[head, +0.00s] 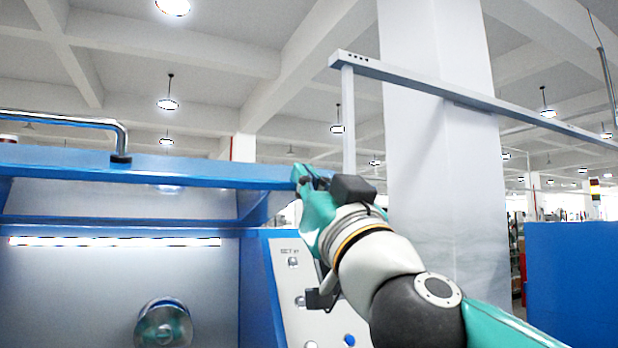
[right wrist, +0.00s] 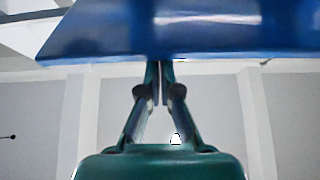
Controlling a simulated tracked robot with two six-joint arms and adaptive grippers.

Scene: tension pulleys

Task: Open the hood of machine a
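The blue hood (head: 190,171) of the machine is raised, and the lit interior shows below it in the head view. A chrome bar handle (head: 70,119) stands on the hood at the left. My right gripper (head: 299,176) is at the hood's right end, at its lower front edge. In the right wrist view the two fingers of my right gripper (right wrist: 160,78) are close together, with their tips at the edge of the hood (right wrist: 190,32). I see no hood material between the fingers; the very tips are hard to make out. My left gripper is out of view.
A slanted control panel (head: 290,285) with several knobs sits below my right gripper. A round chuck-like part (head: 163,325) is inside the machine. A white pillar (head: 440,140) and an overhead rail (head: 460,95) stand behind. A blue panel (head: 572,285) is at the right.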

